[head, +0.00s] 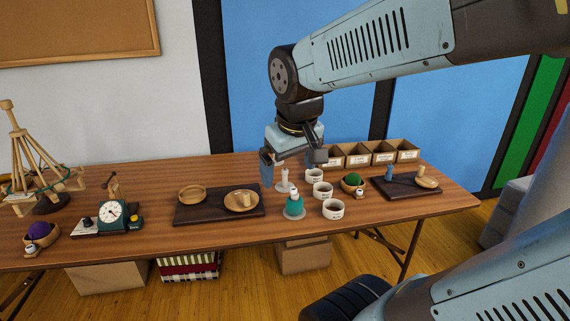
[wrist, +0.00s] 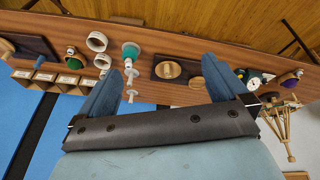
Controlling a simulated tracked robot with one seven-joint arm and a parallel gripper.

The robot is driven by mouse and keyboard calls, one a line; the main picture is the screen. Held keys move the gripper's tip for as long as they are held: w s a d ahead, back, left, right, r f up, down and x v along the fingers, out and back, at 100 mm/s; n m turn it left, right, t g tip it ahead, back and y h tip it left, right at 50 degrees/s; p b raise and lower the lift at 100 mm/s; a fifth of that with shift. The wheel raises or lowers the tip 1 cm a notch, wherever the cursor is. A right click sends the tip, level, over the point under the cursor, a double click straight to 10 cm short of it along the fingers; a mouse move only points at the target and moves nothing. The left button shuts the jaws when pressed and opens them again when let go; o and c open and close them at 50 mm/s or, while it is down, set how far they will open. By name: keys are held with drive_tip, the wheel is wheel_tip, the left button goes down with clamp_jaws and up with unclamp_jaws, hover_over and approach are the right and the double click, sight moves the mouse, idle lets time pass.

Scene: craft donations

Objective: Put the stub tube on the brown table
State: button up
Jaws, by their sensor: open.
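The brown table (head: 150,240) is a long wooden table across the head view. I cannot tell for sure which thing is the stub tube. A short pale wooden cylinder (head: 246,196) stands on a round wooden plate (head: 236,206) on the dark left board; the plate also shows in the wrist view (wrist: 170,70). Another short pale piece (head: 423,171) is on a wooden dish (head: 429,184) on the dark right board. My gripper (head: 291,161) is open and empty above the table's back middle, over a white spindle-like piece (head: 284,180). Its blue fingers also show in the wrist view (wrist: 163,71).
A teal-and-white cone (head: 294,207) and several white cups (head: 333,209) stand in the middle. A green ball (head: 352,180), a blue peg (head: 390,171) and labelled boxes (head: 384,157) are at right. A scale (head: 110,213) is at left. The front edge is mostly bare.

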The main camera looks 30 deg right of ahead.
drive_tip(key=shift+m+t+y, duration=0.4)
drive_tip(key=shift+m+t, duration=0.1)
drive_tip(key=shift+t, duration=0.4)
drive_tip(key=s+a+r, duration=0.2)
drive_tip(key=s+a, duration=0.1)
drive_tip(key=shift+s+r, duration=0.2)
drive_tip(key=shift+r, duration=0.1)
